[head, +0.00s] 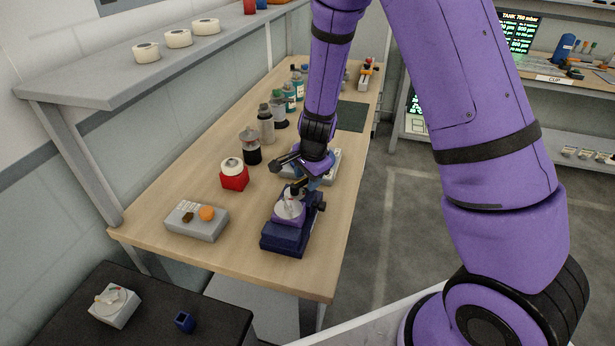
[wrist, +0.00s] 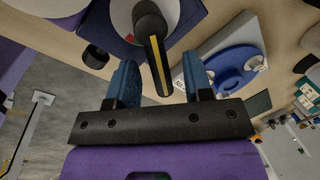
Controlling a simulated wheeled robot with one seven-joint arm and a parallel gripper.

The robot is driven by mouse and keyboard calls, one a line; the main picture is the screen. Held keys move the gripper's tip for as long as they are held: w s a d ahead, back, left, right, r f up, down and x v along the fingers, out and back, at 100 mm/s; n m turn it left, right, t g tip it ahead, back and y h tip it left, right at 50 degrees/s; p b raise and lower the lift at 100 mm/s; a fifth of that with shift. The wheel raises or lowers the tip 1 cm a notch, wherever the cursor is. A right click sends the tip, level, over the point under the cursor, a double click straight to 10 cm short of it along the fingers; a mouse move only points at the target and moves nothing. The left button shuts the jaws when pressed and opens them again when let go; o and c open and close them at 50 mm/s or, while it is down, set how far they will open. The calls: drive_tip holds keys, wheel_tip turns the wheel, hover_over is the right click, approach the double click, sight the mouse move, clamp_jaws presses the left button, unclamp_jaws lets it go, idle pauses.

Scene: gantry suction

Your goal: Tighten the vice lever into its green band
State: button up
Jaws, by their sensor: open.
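The vice (head: 285,236) is a dark blue and purple block near the front right of the wooden bench, with a pale round dial (head: 288,210) on top. In the wrist view its lever (wrist: 158,65) is a dark bar with a yellow stripe, running from a round black hub over the pale dial (wrist: 120,15). My gripper (wrist: 159,62) is open, its two blue fingers on either side of the lever's free end, with visible gaps.
A grey box with an orange knob (head: 207,214) and a red block with a tape roll (head: 234,182) stand left of the vice. Several bottles (head: 266,128) line the bench behind. A grey unit (head: 330,165) with blue parts (wrist: 237,65) sits close behind my gripper.

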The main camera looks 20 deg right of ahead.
drive_tip(key=shift+c, duration=0.2)
clamp_jaws()
drive_tip(key=shift+s+m+h, duration=0.15)
drive_tip(key=shift+s+m, duration=0.2)
drive_tip(key=shift+m, duration=0.55)
drive_tip(key=shift+s+m+h, duration=0.15)
drive_tip(key=shift+s+m, duration=0.15)
drive_tip(key=shift+m, duration=0.6)
drive_tip(key=shift+o, duration=0.2)
unclamp_jaws()
wheel_tip(320, 180, up, 11)
drive_tip(key=s, duration=0.2)
drive_tip(key=shift+f, duration=0.2)
drive_tip(key=shift+d, duration=0.1)
